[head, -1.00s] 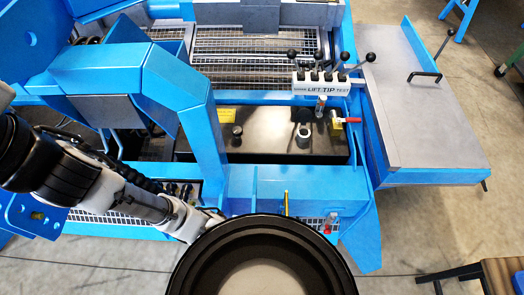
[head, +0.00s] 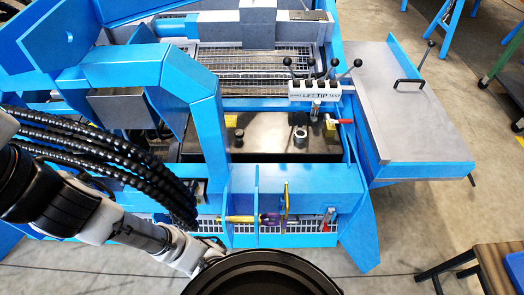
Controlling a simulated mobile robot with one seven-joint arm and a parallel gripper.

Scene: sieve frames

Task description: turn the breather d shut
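The black tank top (head: 265,145) of the blue machine carries several fittings. One is a small black knob (head: 239,133), one a pale ring-shaped fitting (head: 300,138), and one a red-handled valve (head: 338,121) at the right. I cannot tell which fitting, if any, is breather d; no letter is legible. My arm comes in from the left. Its last visible link ends near the bottom middle, in front of the machine's front rail. My gripper is not visible; a large black round part at the bottom edge covers that area.
A lever block (head: 315,90) marked LIFT TIP TEST stands behind the tank. A blue arched beam (head: 205,110) crosses at left.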

